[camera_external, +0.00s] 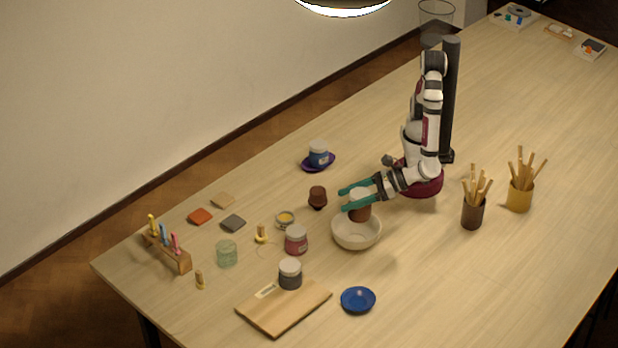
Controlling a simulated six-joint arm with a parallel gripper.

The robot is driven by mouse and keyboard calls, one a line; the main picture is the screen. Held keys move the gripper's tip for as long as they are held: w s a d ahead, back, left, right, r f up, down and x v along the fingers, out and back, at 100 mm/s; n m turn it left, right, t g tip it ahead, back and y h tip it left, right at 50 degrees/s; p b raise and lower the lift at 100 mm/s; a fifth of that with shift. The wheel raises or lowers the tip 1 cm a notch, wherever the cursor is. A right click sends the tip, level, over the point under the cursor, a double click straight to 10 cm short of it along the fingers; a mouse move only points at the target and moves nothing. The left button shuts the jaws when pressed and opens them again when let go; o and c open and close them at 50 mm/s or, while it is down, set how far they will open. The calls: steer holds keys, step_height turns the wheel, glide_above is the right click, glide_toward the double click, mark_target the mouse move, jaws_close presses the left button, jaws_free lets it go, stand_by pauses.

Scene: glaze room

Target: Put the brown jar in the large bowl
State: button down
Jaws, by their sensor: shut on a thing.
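The brown jar (360,213) has a white lid and stands upright between the teal fingers of my gripper (358,198). My gripper is shut on it from the right side. The large bowl (356,241) is off-white and sits on the table directly below the jar. The jar's lower end overlaps the bowl's opening in the picture. I cannot tell whether it touches the bowl's inside.
A dark brown object (317,195) stands left of my fingers. A red-labelled jar (296,240), a grey jar (290,275) by a wooden board (265,318), and a blue dish (358,299) are nearby. Brush holders (473,214) stand right. Table right of the blue dish is clear.

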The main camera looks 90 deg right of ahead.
step_height(320, 180, down, 6)
steer(key=w+d, duration=0.1)
steer(key=w, duration=0.1)
steer(key=shift+w+r, duration=0.2)
steer(key=shift+r, duration=0.05)
steer(key=shift+f, duration=0.25)
steer(key=shift+f, duration=0.35)
steer(key=shift+c, duration=0.2)
jaws_free()
